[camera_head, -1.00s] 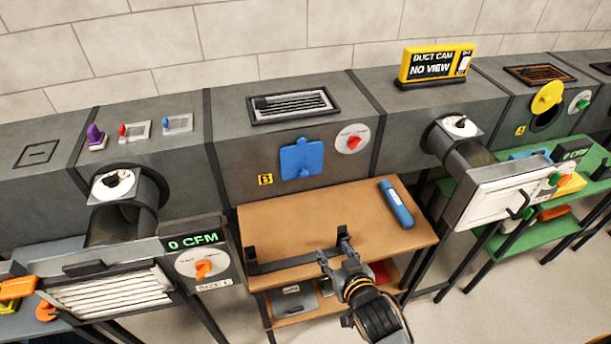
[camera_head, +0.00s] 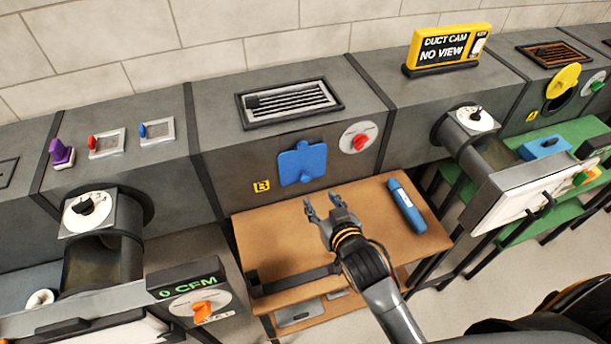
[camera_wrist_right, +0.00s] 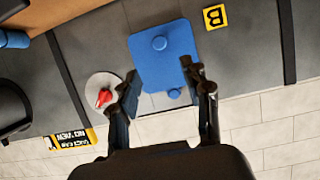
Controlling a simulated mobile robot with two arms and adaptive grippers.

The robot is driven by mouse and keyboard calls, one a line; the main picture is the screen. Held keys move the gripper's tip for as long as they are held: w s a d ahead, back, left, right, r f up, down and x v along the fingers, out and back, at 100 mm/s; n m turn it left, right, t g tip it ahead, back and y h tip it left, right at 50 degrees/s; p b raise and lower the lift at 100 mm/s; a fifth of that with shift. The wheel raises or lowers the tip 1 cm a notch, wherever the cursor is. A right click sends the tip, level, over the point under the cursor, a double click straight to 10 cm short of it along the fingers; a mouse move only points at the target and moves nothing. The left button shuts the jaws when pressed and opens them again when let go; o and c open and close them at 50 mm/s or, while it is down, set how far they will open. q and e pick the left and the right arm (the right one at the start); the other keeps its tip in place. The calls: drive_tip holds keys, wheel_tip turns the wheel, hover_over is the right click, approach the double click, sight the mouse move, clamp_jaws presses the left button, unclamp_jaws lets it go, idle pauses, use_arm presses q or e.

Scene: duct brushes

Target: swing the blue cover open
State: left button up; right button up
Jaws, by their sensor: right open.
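The blue cover (camera_head: 302,164) is a flat plate on the front of the grey duct, beside a yellow "B" label (camera_head: 261,186). It lies flat against the duct face and looks closed. In the right wrist view the blue cover (camera_wrist_right: 160,55) shows a round knob and a small tab at one edge. My right gripper (camera_head: 323,205) is open and empty, in front of and a little below the cover, apart from it. In the right wrist view its fingers (camera_wrist_right: 168,92) stand apart near the tab edge. My left gripper is not in view.
A wooden table (camera_head: 270,230) stands below the cover, with a blue cylinder (camera_head: 406,206) on its right and a black rail along its front. A dial with a red knob (camera_head: 360,138) sits right of the cover. A yellow display (camera_head: 446,47) stands on the duct.

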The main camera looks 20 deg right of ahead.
approach(306, 179)
drive_tip(key=x, duration=0.7)
drive_tip(key=shift+w+f, duration=0.15)
drive_tip(key=shift+w, duration=0.1)
drive_tip(key=shift+w+f, duration=0.2)
drive_tip(key=shift+w, duration=0.45)
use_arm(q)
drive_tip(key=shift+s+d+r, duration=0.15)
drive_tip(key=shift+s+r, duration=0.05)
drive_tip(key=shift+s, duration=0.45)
use_arm(e)
clamp_jaws()
